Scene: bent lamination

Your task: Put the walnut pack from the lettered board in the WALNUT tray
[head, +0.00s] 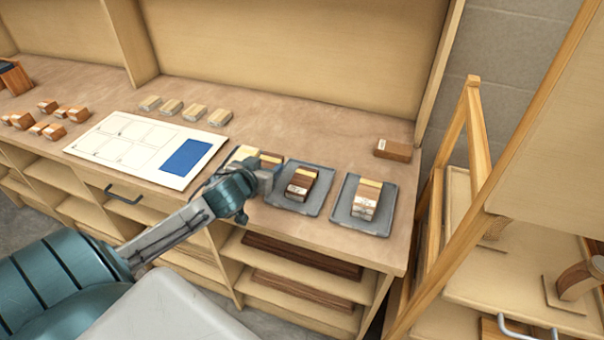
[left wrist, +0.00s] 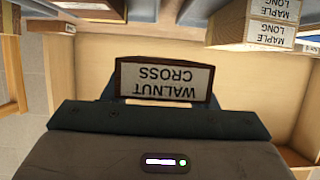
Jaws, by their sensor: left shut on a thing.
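My left gripper (head: 264,178) is shut on a dark brown walnut pack. Its label, reading WALNUT CROSS, faces the left wrist camera upside down (left wrist: 165,80). In the head view a brown block (head: 271,159) shows just behind the gripper and appears to be this pack. The white lettered board (head: 105,165) lies left of the gripper, its outlined cells bare. A grey tray (head: 312,207) just right of the gripper holds brown and pale packs (head: 301,182). Another grey tray (head: 385,222) holds pale packs (head: 366,200). Tray names are not readable. My right gripper is not in view.
A pale block (head: 244,152) is close behind the left gripper. Several pale blocks (head: 171,107) stand behind the board. Several reddish blocks (head: 52,130) are at the left. A brown block (head: 393,149) lies at the back right. A wooden rack (head: 465,150) stands right of the bench.

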